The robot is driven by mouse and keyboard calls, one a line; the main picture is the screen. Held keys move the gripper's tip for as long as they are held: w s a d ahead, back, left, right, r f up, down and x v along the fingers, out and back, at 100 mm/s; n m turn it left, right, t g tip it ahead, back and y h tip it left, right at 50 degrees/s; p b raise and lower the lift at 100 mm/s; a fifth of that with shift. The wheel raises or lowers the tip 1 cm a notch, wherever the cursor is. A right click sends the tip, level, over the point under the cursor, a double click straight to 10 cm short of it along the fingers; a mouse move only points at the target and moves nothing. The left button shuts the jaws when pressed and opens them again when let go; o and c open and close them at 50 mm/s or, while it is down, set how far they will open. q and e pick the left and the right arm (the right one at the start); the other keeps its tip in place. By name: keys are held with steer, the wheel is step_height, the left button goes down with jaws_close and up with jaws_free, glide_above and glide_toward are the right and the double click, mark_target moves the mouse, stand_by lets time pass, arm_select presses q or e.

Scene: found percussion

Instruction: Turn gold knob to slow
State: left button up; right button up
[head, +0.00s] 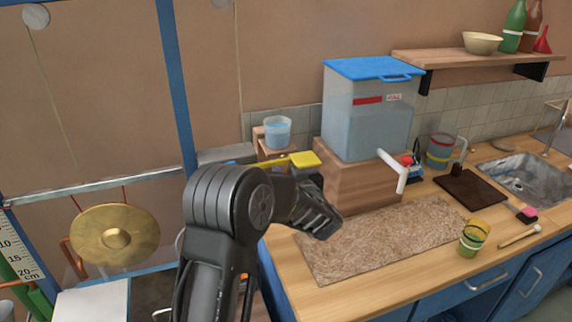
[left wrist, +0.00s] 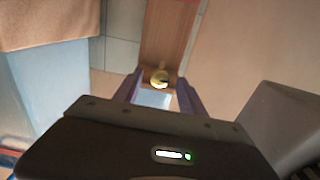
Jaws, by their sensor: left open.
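A small round gold piece, seemingly the gold knob (left wrist: 160,78), sits at the end of a wooden strip (left wrist: 168,35) in the left wrist view. My left gripper (left wrist: 159,84) is open, its two fingers on either side of the gold piece in that picture. I cannot tell whether they touch it. In the head view my dark left arm crosses the middle, its wrist end above the counter's left part. The fingertips are not clear there, and I cannot make out the gold knob. No slow marking is legible. My right gripper is not in view.
A blue-lidded water tank (head: 367,120) stands on a wooden block (head: 355,187) with a white spout. A cup of water (head: 277,132) and a yellow lever (head: 304,159) are beside it. A brown mat (head: 380,240) lies in front. A gong (head: 115,238) hangs at left.

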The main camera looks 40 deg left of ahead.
arm_select(q)
steer(key=b+v, duration=0.1)
steer(key=v, duration=0.6)
steer(key=shift+s+d+b, duration=0.2)
steer(key=shift+d+b, duration=0.15)
steer(key=shift+b, duration=0.05)
